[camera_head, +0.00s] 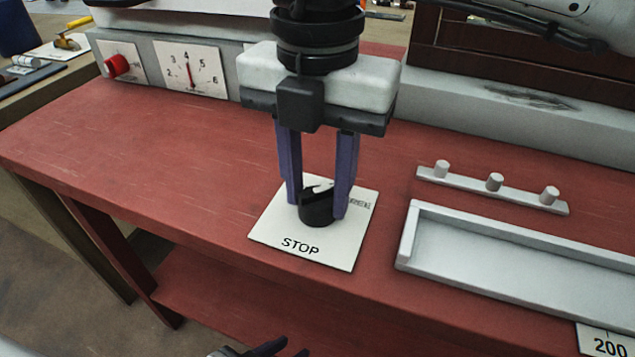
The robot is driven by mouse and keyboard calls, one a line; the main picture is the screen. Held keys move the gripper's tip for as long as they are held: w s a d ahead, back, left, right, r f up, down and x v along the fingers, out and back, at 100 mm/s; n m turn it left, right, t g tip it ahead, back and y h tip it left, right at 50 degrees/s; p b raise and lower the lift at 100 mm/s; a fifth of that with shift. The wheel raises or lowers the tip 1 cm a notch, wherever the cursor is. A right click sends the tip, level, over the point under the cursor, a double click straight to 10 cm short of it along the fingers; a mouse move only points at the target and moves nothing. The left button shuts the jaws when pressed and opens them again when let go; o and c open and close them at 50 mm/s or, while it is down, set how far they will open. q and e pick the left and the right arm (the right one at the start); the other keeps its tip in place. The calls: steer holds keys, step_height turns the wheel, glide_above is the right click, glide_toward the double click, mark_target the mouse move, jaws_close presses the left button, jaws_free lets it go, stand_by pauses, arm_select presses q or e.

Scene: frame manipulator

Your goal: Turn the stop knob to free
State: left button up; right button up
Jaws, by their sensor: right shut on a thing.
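The black stop knob (316,211) stands on a white plate (330,253) marked STOP on the red table. Small lettering at the plate's right edge is partly hidden by a finger. My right gripper (318,207) points straight down over the plate, with its two purple fingers shut on the knob, one on each side. The knob's pointer direction is hard to make out between the fingers. My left gripper (283,348) shows only in part at the bottom edge, away from the knob; its dark fingertips look apart.
A grey tray (408,236) and a rail with three pegs (492,191) lie right of the plate. A red knob (117,65) and a dial gauge (190,70) are on the grey panel at the back left. The table left of the plate is clear.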

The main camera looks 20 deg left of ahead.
mark_target(317, 191)
steer(key=o, duration=1.1)
steer(key=shift+c, duration=0.2)
steer(key=shift+r, duration=0.1)
step_height(317, 191, up, 10)
steer(key=p, duration=0.2)
steer(key=shift+r, duration=0.1)
